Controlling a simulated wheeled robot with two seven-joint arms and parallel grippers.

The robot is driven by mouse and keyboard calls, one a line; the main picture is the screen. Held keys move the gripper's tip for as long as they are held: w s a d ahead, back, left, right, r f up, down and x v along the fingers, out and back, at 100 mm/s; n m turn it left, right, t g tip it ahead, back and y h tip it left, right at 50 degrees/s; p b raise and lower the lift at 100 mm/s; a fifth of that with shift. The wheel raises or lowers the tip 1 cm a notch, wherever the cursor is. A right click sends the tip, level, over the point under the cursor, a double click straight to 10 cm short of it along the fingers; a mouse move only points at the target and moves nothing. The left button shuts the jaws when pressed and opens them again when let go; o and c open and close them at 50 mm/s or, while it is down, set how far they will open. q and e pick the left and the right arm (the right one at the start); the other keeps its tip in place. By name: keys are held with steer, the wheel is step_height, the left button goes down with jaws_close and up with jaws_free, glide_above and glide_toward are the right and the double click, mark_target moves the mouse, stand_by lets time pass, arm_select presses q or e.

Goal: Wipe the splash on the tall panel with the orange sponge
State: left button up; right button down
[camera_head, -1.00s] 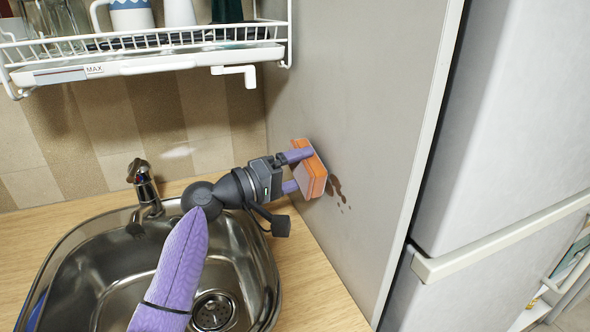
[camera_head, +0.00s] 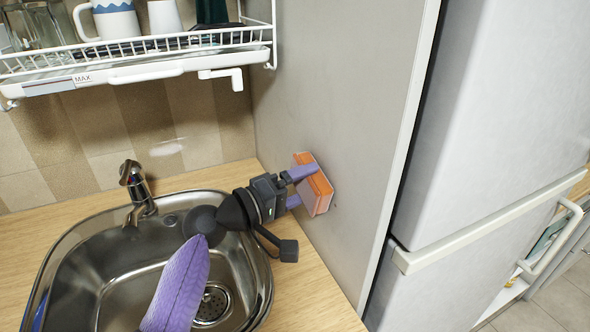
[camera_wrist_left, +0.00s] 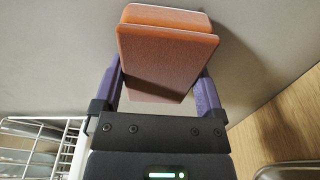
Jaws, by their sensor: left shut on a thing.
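The orange sponge (camera_head: 318,190) is held by my left gripper (camera_head: 302,185), whose purple fingers are shut on it. The sponge's far face appears to lie against the tall grey panel (camera_head: 350,120); I cannot tell how firmly it touches. In the left wrist view the sponge (camera_wrist_left: 165,60) sits between the two fingers, in front of the grey surface. Of the splash, at most a tiny dark speck shows just right of the sponge. The area behind the sponge is hidden. My right gripper is not in view.
A steel sink (camera_head: 95,265) with a tap (camera_head: 137,188) lies left of and below the gripper, set in a wooden counter (camera_head: 300,305). A white dish rack (camera_head: 140,67) with cups hangs above. A white fridge (camera_head: 490,130) stands right of the panel's edge.

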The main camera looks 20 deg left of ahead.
mark_target(311, 199)
arm_select(q)
steer(key=shift+s+d+r+p, duration=0.1)
steer(key=shift+s+d+p, duration=0.45)
steer(key=shift+s+d, duration=0.4)
steer(key=shift+s+d+r+p, duration=0.1)
steer(key=shift+s+d+p, duration=0.75)
steer(key=shift+d, duration=0.3)
steer(key=shift+s+d, duration=0.15)
steer(key=shift+s, duration=0.05)
steer(key=shift+w+a+f+b, duration=0.3)
steer(key=shift+w+a+b, duration=0.6)
steer(key=shift+a, duration=0.05)
steer(key=shift+w+a+r, duration=0.1)
steer(key=shift+w+a, duration=0.3)
steer(key=shift+a, duration=0.05)
steer(key=w+a+b, duration=0.2)
steer(key=shift+a+b, duration=0.2)
steer(key=shift+b, duration=0.15)
steer(key=shift+w+a, duration=0.3)
steer(key=w+a+b, duration=0.1)
steer(key=a+b, duration=0.1)
steer(key=shift+w+f+b, duration=0.2)
steer(key=shift+w+b, duration=0.1)
steer(key=shift+w, duration=0.1)
steer(key=shift+w+a+r, duration=0.2)
steer(key=shift+w+a, duration=0.1)
steer(key=shift+a, duration=0.05)
steer(key=shift+r, duration=0.1)
